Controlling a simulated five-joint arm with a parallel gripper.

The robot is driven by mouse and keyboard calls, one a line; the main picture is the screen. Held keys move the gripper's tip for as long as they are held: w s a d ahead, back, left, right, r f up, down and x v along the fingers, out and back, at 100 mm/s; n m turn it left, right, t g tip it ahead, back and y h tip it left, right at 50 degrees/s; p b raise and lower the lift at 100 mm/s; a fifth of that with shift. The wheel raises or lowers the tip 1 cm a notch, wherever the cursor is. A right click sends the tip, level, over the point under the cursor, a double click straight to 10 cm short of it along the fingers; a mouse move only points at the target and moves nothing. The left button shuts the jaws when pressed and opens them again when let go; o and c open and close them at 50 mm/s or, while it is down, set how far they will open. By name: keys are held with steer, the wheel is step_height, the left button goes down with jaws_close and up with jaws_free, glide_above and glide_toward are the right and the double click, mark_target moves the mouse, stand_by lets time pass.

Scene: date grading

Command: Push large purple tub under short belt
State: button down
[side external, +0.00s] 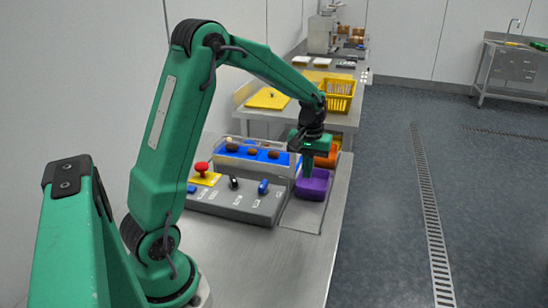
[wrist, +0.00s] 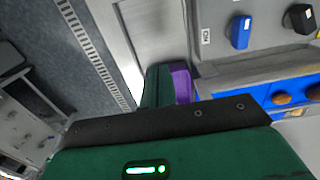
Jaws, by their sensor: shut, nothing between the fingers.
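The purple tub (side external: 314,187) sits on the metal table at the right end of the short belt, beside the grey control box. The short belt (side external: 262,154) is blue, carries several brown dates and has clear side walls. My gripper (side external: 307,174) points down at the tub with its fingers together, holding nothing. In the wrist view the dark green fingers (wrist: 158,86) stand right beside the purple tub (wrist: 182,84) and hide part of it. I cannot tell whether they touch it. Part of the belt (wrist: 284,95) shows at the right of the wrist view.
The grey control box (side external: 238,199) with a red button and knobs stands left of the tub. An orange tub (side external: 330,156) is just behind my gripper. A yellow basket (side external: 337,95) and yellow board (side external: 268,98) lie farther back. The table front is clear.

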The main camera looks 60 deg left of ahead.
steer(key=shift+a, duration=0.1)
steer(key=g, duration=0.1)
glide_above(321, 170)
steer(key=shift+h, duration=0.3)
step_height(321, 170, down, 6)
steer(key=shift+w+r, duration=0.15)
steer(key=shift+r, duration=0.05)
steer(key=shift+w+a+f+g, duration=0.25)
steer(key=shift+a+f+g, duration=0.05)
steer(key=shift+a+f, duration=0.1)
steer(key=shift+s+d+r, duration=0.1)
steer(key=shift+s+d, duration=0.05)
steer(key=shift+d, duration=0.05)
steer(key=shift+s+d, duration=4.1)
steer(key=shift+s, duration=0.1)
steer(key=shift+f, duration=0.9)
steer(key=shift+a+f, duration=0.1)
